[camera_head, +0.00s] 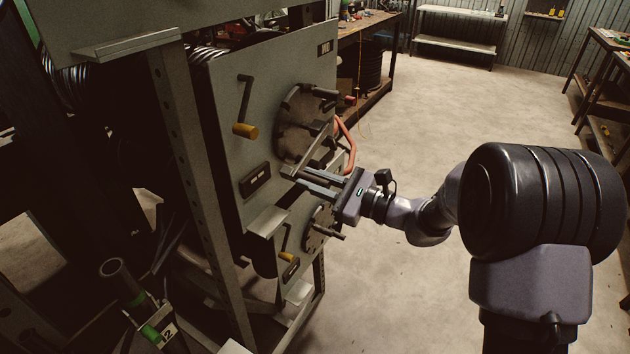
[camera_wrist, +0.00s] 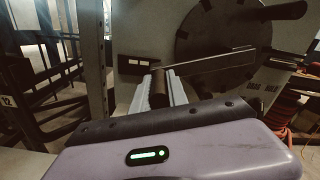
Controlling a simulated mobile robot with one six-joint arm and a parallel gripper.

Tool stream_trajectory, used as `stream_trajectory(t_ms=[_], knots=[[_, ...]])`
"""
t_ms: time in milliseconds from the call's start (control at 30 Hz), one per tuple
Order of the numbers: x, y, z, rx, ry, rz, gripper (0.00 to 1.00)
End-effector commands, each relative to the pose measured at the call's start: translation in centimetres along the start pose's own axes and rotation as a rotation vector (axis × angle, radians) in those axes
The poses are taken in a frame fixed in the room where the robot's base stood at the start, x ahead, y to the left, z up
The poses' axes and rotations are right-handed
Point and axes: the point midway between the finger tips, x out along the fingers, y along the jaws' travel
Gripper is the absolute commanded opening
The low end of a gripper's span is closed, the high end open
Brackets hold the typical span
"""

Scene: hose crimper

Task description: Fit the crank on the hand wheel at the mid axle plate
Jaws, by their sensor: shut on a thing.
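My gripper (camera_head: 296,177) is shut on a crank, in front of the grey machine panel. In the wrist view, the crank's dark cylindrical grip (camera_wrist: 160,88) sits between my two pale fingers (camera_wrist: 158,92). The crank's thin metal arm (camera_wrist: 212,60) reaches right from it, across the dark hand wheel (camera_wrist: 222,32). In the head view, the crank arm (camera_head: 312,150) slants up and right in front of the larger hand wheel (camera_head: 290,130), which has several dark spokes. I cannot tell whether the crank's far end touches the wheel.
A yellow-handled crank (camera_head: 245,100) is mounted on the panel (camera_head: 232,75) left of the wheel. A smaller wheel (camera_head: 318,232) and another yellow-handled crank (camera_head: 286,248) are below. A small ledge (camera_head: 268,219) juts out below my gripper. An orange hose (camera_head: 349,145) hangs behind. Floor is clear right.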

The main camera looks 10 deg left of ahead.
Motion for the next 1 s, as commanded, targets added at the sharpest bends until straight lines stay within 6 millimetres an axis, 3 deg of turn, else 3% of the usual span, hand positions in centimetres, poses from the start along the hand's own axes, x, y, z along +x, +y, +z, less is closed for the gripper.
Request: stream_trajectory(t_ms=[1000], knots=[[2.5, 0.0, 0.1, 0.0, -0.002, -0.001, 0.0]])
